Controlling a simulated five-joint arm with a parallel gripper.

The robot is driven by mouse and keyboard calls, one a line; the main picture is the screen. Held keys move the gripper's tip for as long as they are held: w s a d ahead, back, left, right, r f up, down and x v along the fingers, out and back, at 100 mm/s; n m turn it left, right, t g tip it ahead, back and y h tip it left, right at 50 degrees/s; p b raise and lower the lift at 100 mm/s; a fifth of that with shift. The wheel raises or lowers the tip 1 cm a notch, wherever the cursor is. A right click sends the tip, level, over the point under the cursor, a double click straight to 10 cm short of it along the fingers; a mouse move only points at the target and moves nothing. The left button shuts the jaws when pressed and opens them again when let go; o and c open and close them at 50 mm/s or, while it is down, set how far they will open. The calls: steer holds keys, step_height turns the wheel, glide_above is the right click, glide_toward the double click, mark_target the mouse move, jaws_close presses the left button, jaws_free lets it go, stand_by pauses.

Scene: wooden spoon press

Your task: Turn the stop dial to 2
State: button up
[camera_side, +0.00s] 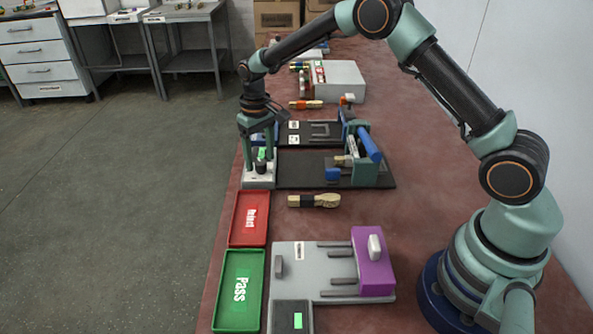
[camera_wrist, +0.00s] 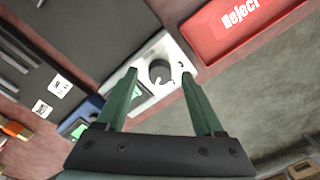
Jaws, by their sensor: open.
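The stop dial (camera_side: 261,165) is a dark knob on a small white block (camera_side: 258,183) at the left end of the black press base. A green patch shows at its top. In the wrist view the white block (camera_wrist: 178,62) shows a round dial (camera_wrist: 159,72) with small dark marks beside it; I cannot read the setting. My gripper (camera_side: 257,150) is open and points down at the block. In the wrist view its two green fingers (camera_wrist: 163,83) lie on either side of the dial, apart from each other. Whether they touch it, I cannot tell.
The press (camera_side: 365,155) with blue parts stands right of the dial. Red Reject (camera_side: 235,233) and green Pass (camera_side: 222,300) trays lie at the table's left edge. A grey fixture with a purple block (camera_side: 373,272) is nearer.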

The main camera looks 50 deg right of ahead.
steer(key=shift+f, duration=0.7)
jaws_close()
steer(key=shift+n, duration=0.4)
steer(key=n, duration=0.4)
steer(key=shift+r+n, duration=0.1)
steer(key=shift+n, duration=0.3)
steer(key=n, duration=0.6)
